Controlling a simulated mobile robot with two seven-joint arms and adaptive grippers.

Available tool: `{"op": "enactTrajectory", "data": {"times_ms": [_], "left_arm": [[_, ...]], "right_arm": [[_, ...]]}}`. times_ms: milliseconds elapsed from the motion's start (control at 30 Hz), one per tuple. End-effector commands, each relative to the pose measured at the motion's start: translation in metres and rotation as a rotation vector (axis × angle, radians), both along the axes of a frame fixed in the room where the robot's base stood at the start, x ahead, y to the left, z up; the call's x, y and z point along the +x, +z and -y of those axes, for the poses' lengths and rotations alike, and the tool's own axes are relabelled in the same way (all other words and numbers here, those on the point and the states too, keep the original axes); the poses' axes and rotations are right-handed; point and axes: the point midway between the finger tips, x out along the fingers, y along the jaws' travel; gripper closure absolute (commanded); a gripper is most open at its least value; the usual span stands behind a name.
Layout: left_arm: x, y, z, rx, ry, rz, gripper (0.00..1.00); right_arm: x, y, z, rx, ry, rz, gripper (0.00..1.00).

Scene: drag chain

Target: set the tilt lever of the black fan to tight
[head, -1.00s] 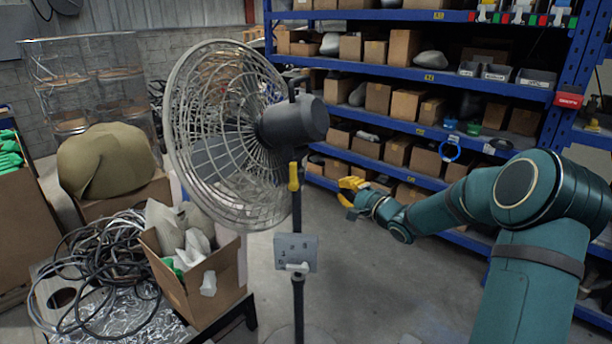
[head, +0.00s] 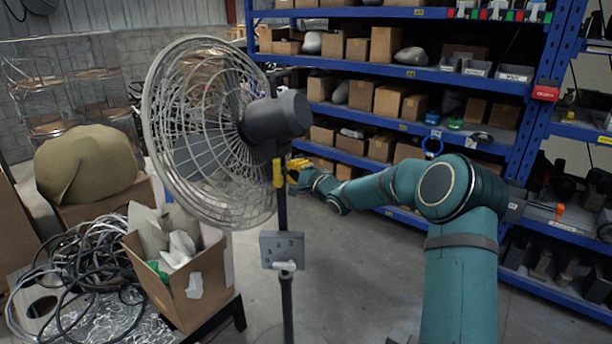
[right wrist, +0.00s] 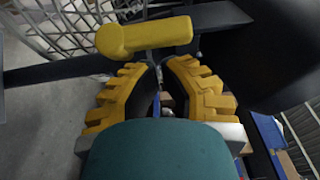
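The black fan has a round wire grille, a dark motor housing (head: 275,118) and a black pole (head: 283,215). Its yellow tilt lever (head: 277,173) sits upright against the pole just under the housing. My right gripper (head: 293,170), with yellow fingers, is just right of the lever. In the right wrist view the lever (right wrist: 145,37) lies across, just beyond the fingertips (right wrist: 160,68). A gap shows between the fingers, with nothing held in it. Whether a fingertip touches the lever is hard to tell. My left gripper is not in view.
A grey numbered plate (head: 282,250) with a white knob is on the pole below the lever. A cardboard box (head: 190,290) and coiled cables (head: 75,265) are at the lower left. Blue shelving (head: 440,75) stands behind. The floor right of the pole is clear.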

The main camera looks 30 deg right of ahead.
Motion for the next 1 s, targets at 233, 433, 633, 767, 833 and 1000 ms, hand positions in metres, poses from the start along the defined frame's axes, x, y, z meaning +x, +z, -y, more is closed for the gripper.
{"op": "enactTrajectory", "data": {"times_ms": [233,433,633,767,833,1000], "left_arm": [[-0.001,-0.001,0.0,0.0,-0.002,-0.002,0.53],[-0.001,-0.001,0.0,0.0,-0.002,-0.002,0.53],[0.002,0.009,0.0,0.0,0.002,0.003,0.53],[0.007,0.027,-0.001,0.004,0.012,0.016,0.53],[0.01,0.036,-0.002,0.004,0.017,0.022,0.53],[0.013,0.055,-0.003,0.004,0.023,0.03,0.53]], "right_arm": [[0.005,0.0,-0.007,0.0,0.0,0.0,1.0],[0.005,0.0,-0.007,0.0,-0.001,0.0,1.0],[0.006,0.004,-0.009,-0.024,-0.001,-0.018,1.0],[0.008,0.009,-0.011,-0.074,-0.001,-0.054,1.0],[0.008,0.011,-0.012,-0.107,-0.001,-0.077,1.0],[0.011,0.012,-0.016,-0.18,-0.001,-0.126,1.0]]}}
